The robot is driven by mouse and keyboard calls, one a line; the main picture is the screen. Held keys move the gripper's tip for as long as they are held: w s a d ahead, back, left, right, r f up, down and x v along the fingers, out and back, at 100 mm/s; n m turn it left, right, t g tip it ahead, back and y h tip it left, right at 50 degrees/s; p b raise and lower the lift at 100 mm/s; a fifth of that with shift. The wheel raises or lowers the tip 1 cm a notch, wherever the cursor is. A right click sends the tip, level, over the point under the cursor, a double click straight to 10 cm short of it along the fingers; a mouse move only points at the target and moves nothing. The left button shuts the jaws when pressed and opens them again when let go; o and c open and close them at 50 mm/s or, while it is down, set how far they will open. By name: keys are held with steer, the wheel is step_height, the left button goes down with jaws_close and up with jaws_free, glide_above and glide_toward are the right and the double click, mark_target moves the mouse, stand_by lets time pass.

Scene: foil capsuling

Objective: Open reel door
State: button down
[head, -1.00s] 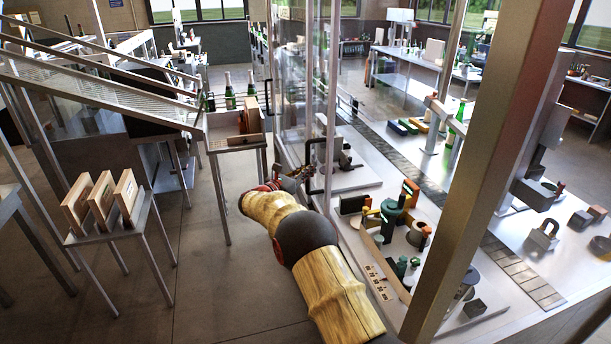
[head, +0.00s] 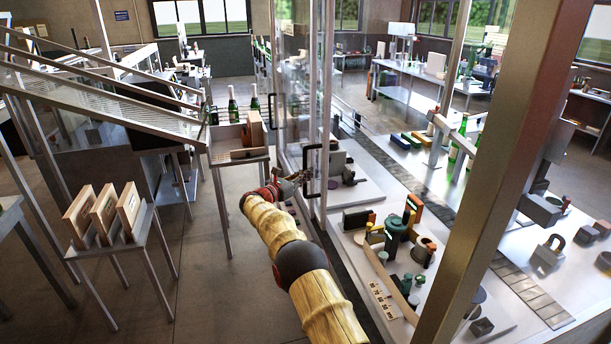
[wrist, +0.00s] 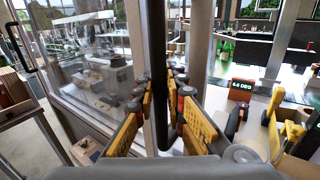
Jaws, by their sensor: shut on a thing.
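The glass reel door (head: 311,80) stands upright in a metal frame, with a black bar handle (head: 303,165) on its near side. In the wrist view the handle (wrist: 159,60) runs vertically between the yellow finger pads. My gripper (head: 302,178) is shut around this bar, and it shows in the wrist view (wrist: 161,105) with one finger on each side. The head view is too small to show the finger contact. I cannot tell how far the door stands open.
A table of white-faced wooden boxes (head: 104,213) stands at the left. A small table (head: 238,155) with a wooden block stands beyond my arm. A thick metal post (head: 497,170) crosses the right side. Tools and parts crowd the bench (head: 400,245). Another black handle (wrist: 20,47) shows at left in the wrist view.

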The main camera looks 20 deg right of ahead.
steer(key=c, duration=2)
jaws_free()
steer(key=shift+o, duration=0.8)
steer(key=shift+a, duration=0.15)
steer(key=v, duration=1.1)
steer(key=shift+s+a, duration=0.25)
steer(key=shift+a, duration=0.05)
